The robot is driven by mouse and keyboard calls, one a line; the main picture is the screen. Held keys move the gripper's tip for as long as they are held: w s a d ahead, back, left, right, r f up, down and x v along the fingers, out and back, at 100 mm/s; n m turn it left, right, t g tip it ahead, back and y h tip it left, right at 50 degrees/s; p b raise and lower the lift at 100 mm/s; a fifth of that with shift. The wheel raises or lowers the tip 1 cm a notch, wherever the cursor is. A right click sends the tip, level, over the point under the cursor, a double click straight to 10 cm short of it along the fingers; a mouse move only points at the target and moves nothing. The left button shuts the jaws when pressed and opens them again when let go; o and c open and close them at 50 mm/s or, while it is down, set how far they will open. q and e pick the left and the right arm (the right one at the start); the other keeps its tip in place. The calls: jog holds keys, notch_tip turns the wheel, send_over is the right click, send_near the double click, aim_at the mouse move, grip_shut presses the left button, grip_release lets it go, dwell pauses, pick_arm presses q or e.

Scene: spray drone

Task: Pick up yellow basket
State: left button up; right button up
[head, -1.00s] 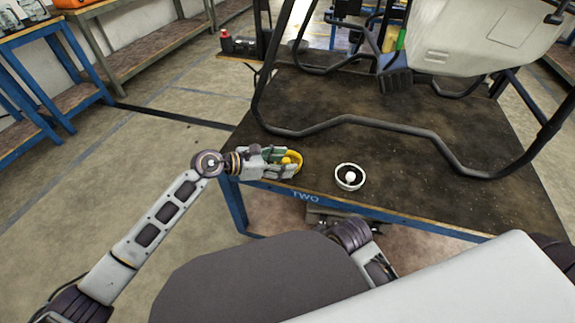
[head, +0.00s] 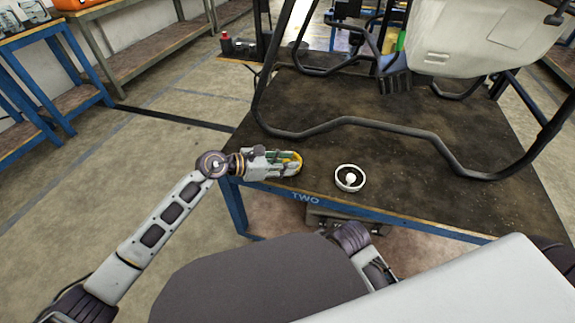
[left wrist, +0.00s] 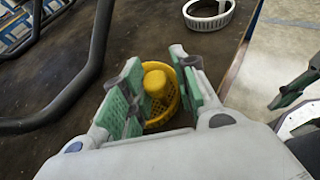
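The yellow basket (left wrist: 172,112) is round, with perforated sides and a yellow knob in its middle. It sits on the dark table top near the left front corner. In the head view only a yellow edge (head: 297,160) shows past my left gripper (head: 280,162). In the left wrist view the green-padded fingers of my left gripper (left wrist: 160,92) are apart, one on each side of the knob, with a gap to it. They overlap the basket rim; contact is unclear. My right gripper (left wrist: 302,80) shows partly at the right edge of that view, fingers apart and empty, beyond the table edge.
A white round basket (head: 340,184) with a white knob stands to the right on the table (head: 440,205). A black tubular drone frame (head: 385,123) with a pale tank (head: 480,35) spans the table behind. The front strip of the table is otherwise clear.

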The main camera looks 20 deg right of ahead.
pick_arm(q)
jog(key=shift+c, duration=1.1)
jog(key=shift+r, duration=0.1)
jog(key=shift+r, duration=0.2)
notch_tip(320, 180, up, 3)
jog(key=shift+p, duration=0.6)
notch_tip(320, 180, up, 5)
jog(key=shift+f+p, duration=0.1)
jog(key=shift+p, duration=0.6)
jog(key=shift+r, duration=0.8)
pick_arm(e)
jog(key=shift+s+d+f+g+h, duration=0.15)
jog(key=shift+d+f+g+h, duration=0.2)
jog(key=shift+d+f, duration=0.2)
jog(key=shift+r, duration=0.25)
